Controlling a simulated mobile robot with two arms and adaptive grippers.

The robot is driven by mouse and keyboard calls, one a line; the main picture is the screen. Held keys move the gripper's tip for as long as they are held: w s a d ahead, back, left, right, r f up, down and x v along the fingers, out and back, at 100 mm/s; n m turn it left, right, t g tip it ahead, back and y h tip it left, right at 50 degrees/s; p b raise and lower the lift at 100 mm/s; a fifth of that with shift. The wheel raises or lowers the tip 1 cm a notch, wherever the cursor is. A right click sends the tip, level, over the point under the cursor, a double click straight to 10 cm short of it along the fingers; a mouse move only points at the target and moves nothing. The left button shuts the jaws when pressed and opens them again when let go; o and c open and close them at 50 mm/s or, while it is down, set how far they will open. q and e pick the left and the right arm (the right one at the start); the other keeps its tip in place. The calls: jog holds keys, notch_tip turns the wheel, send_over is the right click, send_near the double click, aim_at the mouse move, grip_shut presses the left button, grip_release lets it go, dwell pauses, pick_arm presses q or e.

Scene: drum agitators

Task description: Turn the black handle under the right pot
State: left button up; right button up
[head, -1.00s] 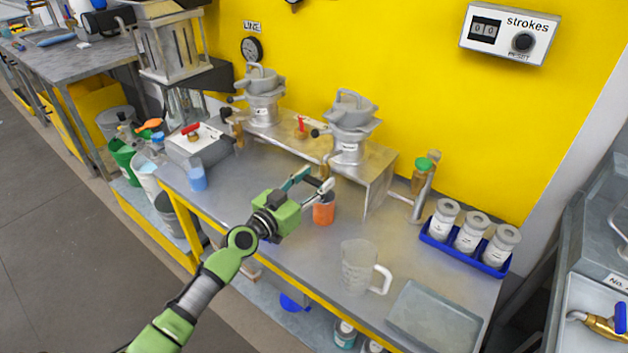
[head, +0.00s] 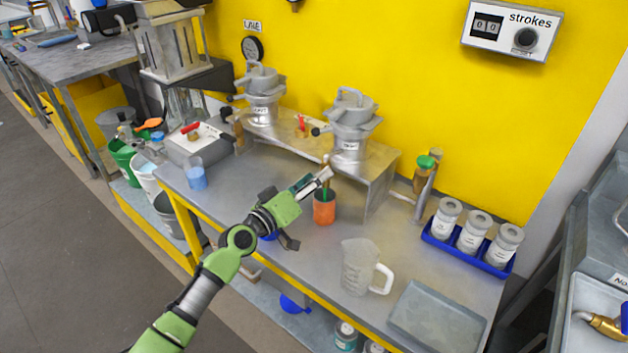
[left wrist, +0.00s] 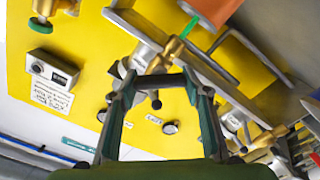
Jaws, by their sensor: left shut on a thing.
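The right pot (head: 352,118) is a grey metal vessel standing on the metal bench shelf, with a brass outlet below it. My left gripper (head: 322,178) reaches up to this outlet from the front left, just above an orange cup (head: 324,210). In the left wrist view its two fingers (left wrist: 156,76) stand either side of a dark bar, the black handle (left wrist: 156,82), beside the brass outlet (left wrist: 168,54). The gripper is shut on this handle; the fingers hide most of it in the head view. My right gripper is not in view.
The left pot (head: 262,98) stands on the same shelf (head: 385,180). A clear jug (head: 360,268), a grey tray (head: 437,318) and a blue rack (head: 466,252) of white jars occupy the right of the bench. A strokes counter (head: 506,30) hangs on the yellow wall.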

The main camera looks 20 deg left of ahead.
pick_arm(q)
jog(key=n, duration=0.4)
jog(key=shift+a+n, duration=0.1)
jog(key=shift+n, duration=0.2)
jog(key=n, duration=0.5)
jog(key=shift+f+n, duration=0.15)
jog(key=shift+n, duration=0.15)
jog(key=o, duration=1.1)
jog(key=v, duration=1.2)
